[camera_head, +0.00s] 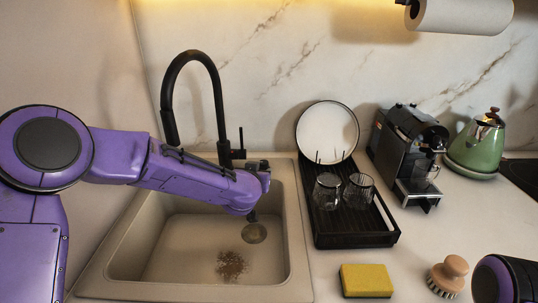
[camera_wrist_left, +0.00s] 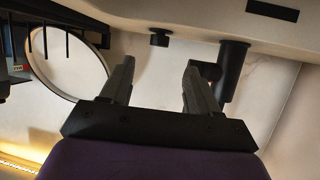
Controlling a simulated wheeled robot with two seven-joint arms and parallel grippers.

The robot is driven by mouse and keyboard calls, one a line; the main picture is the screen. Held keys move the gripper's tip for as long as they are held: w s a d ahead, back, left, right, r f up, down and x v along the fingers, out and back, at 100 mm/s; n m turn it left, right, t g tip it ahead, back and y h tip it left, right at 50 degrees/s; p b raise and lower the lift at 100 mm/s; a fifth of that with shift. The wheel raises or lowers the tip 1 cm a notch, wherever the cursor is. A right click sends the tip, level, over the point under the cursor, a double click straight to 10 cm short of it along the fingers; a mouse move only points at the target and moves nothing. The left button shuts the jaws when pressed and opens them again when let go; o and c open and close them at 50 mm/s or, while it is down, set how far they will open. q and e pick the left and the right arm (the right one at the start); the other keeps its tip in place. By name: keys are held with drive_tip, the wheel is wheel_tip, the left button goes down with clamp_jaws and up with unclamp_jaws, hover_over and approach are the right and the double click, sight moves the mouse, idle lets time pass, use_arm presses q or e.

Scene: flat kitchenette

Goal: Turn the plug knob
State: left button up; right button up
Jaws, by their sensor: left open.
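The plug knob (camera_wrist_left: 160,38) is a small, short black cylinder on the pale ledge behind the sink (camera_head: 299,240), beside the black tap, which also shows in the left wrist view (camera_wrist_left: 232,70). My left gripper (camera_wrist_left: 158,62) is open and empty. In the left wrist view its two dark fingers point toward the knob, which shows beyond and between the tips, apart from them. In the head view my left arm reaches across the sink, with the gripper (camera_head: 263,167) at the back rim. I cannot make out the knob there; the gripper seems to hide it. My right gripper is out of view.
The tall black tap (camera_head: 222,110) stands close behind my left forearm. A black rack (camera_head: 345,240) with glasses and a white plate (camera_head: 327,130) is right of the sink. A coffee machine (camera_head: 410,155), green kettle (camera_head: 478,145), yellow sponge (camera_head: 366,281) and brush (camera_head: 450,274) are farther right.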

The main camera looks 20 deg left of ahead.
sight(263, 164)
use_arm(q)
drive_tip(key=p+x, duration=0.1)
drive_tip(key=x, duration=0.8)
drive_tip(key=shift+w+r+p, duration=0.1)
drive_tip(key=shift+w+p, duration=0.2)
drive_tip(key=shift+w, duration=0.25)
